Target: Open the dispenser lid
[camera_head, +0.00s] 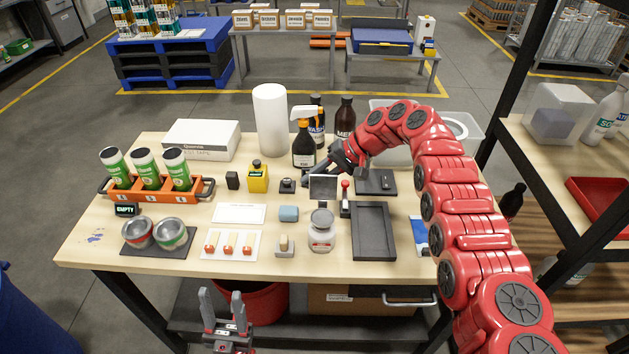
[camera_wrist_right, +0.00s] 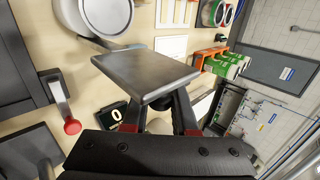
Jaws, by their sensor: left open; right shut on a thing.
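A flat grey plate (camera_head: 323,187), seemingly the dispenser lid, shows tilted up near the table's middle. It also shows large in the right wrist view (camera_wrist_right: 145,72), at the fingers. My right gripper (camera_head: 311,174) reaches in from the right and is shut on it; the exact contact is partly hidden. The dispenser's body cannot be clearly made out behind the plate. My left gripper (camera_head: 222,310) is open and empty, in front of the table's near edge.
A silver jar (camera_head: 321,232) stands just in front of the plate, and a red-knobbed lever (camera_head: 345,185) to its right. Spray bottle (camera_head: 303,140) and white roll (camera_head: 270,120) stand behind. A black tray (camera_head: 374,232) lies right; green cans (camera_head: 147,168) stand left.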

